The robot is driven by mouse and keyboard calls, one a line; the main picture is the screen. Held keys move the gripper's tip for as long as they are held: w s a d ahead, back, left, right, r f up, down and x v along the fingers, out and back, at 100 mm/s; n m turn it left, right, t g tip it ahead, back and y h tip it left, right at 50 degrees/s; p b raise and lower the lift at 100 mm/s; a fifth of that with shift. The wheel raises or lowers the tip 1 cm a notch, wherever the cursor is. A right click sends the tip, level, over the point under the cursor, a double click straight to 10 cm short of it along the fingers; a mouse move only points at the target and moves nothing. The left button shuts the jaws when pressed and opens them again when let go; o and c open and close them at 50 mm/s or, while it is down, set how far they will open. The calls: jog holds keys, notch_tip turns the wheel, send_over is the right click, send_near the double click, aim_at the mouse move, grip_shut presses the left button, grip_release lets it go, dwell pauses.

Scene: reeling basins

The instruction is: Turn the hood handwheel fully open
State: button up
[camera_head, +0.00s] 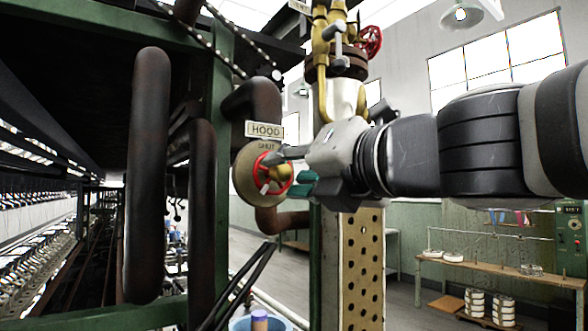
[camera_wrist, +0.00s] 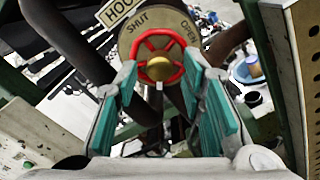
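The hood handwheel (camera_head: 273,174) is a small red wheel with a brass hub, in front of a round brass plate (camera_head: 243,178) under a HOOD sign (camera_head: 264,130). In the wrist view the wheel (camera_wrist: 141,50) shows between the fingertips, with SHUT at upper left of the plate (camera_wrist: 160,18) and OPEN at upper right. My gripper (camera_head: 297,170) comes in from the right. In the wrist view my gripper (camera_wrist: 160,88) is open, its teal-padded fingers one on each side of the wheel's lower part. I cannot tell whether the pads touch the rim.
Thick rusty pipes (camera_head: 148,175) stand left of the wheel. A green post (camera_head: 328,270) and a perforated panel (camera_head: 362,270) stand below my arm. Another red wheel (camera_head: 369,41) is above on a brass valve. A wooden bench (camera_head: 500,270) is far right.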

jog(key=shift+v, duration=0.9)
jog(key=m+p, duration=0.4)
jog(key=m, duration=0.1)
jog(key=shift+s+r, duration=0.1)
jog(key=shift+r, duration=0.1)
jog(key=m+p, duration=0.2)
jog(key=m, duration=0.3)
jog(key=shift+m+p, duration=0.35)
jog(key=shift+m, duration=0.05)
jog(key=m+p, duration=0.3)
jog(key=m, duration=0.3)
jog(key=shift+m+p, duration=0.3)
jog(key=shift+m, duration=0.1)
jog(key=m+p, duration=0.3)
jog(key=m, duration=0.3)
jog(key=m+p, duration=0.1)
jog(key=m, duration=0.4)
jog(key=shift+f, duration=0.15)
jog(key=shift+b+x, duration=0.55)
jog(key=shift+x, duration=1.15)
jog(key=shift+d, duration=0.1)
